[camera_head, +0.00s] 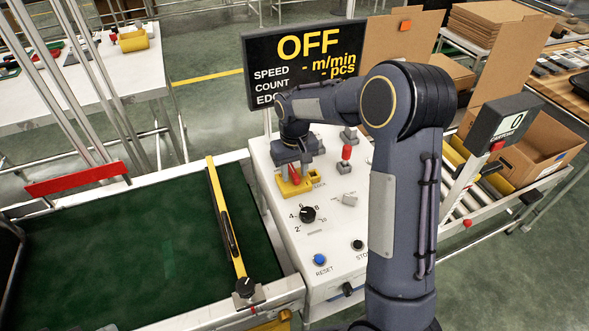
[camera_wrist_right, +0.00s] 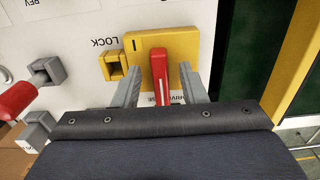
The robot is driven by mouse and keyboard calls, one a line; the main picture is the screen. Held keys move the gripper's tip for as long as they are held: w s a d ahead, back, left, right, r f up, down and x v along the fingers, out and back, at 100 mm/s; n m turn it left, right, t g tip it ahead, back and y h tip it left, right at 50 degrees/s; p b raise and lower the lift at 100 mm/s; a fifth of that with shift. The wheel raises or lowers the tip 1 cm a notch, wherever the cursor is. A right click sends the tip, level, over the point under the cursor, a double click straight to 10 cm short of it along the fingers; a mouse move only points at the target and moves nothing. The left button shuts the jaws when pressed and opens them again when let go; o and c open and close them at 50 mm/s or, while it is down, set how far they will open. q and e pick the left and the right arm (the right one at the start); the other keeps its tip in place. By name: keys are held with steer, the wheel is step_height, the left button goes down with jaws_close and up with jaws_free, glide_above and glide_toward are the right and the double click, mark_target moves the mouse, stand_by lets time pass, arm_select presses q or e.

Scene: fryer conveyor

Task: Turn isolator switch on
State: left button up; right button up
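The isolator switch is a yellow plate (camera_wrist_right: 180,47) with a red handle (camera_wrist_right: 160,75) on the white control panel. In the head view the yellow plate (camera_head: 291,188) and part of the red handle (camera_head: 294,173) show below my right gripper (camera_head: 297,163). In the wrist view my right gripper (camera_wrist_right: 160,92) is open, with one finger on each side of the red handle and a visible gap to both. The handle's near end is hidden by the gripper body. The display (camera_head: 307,62) behind the panel reads OFF. My left gripper is not in view.
The panel (camera_head: 325,245) also carries a black dial (camera_head: 308,214), a blue reset button (camera_head: 320,259), a black stop button (camera_head: 358,245) and a red-handled lever (camera_head: 347,152). A green conveyor belt (camera_head: 120,260) lies left. Cardboard boxes (camera_head: 530,160) stand right.

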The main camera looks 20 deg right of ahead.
jaws_close()
steer(key=shift+m, duration=0.3)
steer(key=m, duration=0.4)
steer(key=shift+r, duration=0.1)
steer(key=m+p, duration=0.1)
steer(key=m, duration=0.3)
steer(key=shift+m, duration=0.4)
steer(key=m+p, duration=0.1)
steer(key=m, duration=0.3)
steer(key=shift+m, duration=0.3)
steer(key=shift+m+p, duration=0.6)
steer(key=shift+m, duration=1.3)
